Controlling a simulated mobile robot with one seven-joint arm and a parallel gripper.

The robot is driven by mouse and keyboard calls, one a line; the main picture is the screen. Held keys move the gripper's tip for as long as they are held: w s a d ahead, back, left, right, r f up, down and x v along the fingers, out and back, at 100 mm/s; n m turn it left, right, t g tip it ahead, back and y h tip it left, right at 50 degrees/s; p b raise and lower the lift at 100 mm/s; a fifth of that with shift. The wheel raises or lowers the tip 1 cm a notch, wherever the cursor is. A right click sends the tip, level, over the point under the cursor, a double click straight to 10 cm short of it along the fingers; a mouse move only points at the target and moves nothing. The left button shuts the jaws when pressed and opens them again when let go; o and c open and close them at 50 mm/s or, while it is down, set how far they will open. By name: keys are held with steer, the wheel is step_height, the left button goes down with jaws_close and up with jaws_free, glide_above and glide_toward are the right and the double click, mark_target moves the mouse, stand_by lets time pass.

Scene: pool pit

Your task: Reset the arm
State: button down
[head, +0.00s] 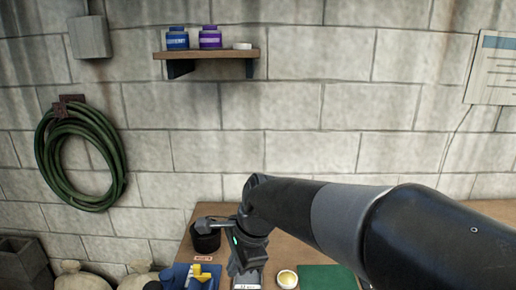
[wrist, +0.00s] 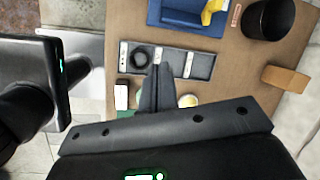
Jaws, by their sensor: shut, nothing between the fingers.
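My arm reaches in from the right in the head view and bends down over the wooden workbench (head: 222,212). My gripper shows in the wrist view (wrist: 157,68) with its two dark fingers together and nothing between them. The fingers point across a grey compartment tray (wrist: 204,66) on the bench. A dark ring (wrist: 139,58) lies in the tray's left part. In the head view the fingers cannot be made out clearly behind the wrist.
A black cup (head: 205,238), a blue item with yellow on it (head: 176,274), a small round tub (head: 287,279) and a green mat (head: 326,278) are on the bench. An orange-brown block (wrist: 287,78) sits near its edge. A wall shelf (head: 208,54) holds jars.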

steer(key=s+d+n+t+h, duration=0.1)
steer(key=s+d+n, duration=0.3)
steer(key=d, duration=0.3)
steer(key=s+d+r+n+t+h, duration=0.1)
steer(key=s+d+n+t, duration=0.1)
steer(key=d, duration=0.5)
steer(key=s+d+r+n+t+h, duration=0.1)
steer(key=s+d+n, duration=0.4)
steer(key=d+n, duration=0.2)
steer(key=shift+s+h, duration=0.35)
steer(key=shift+h, duration=0.05)
stand_by(1.2)
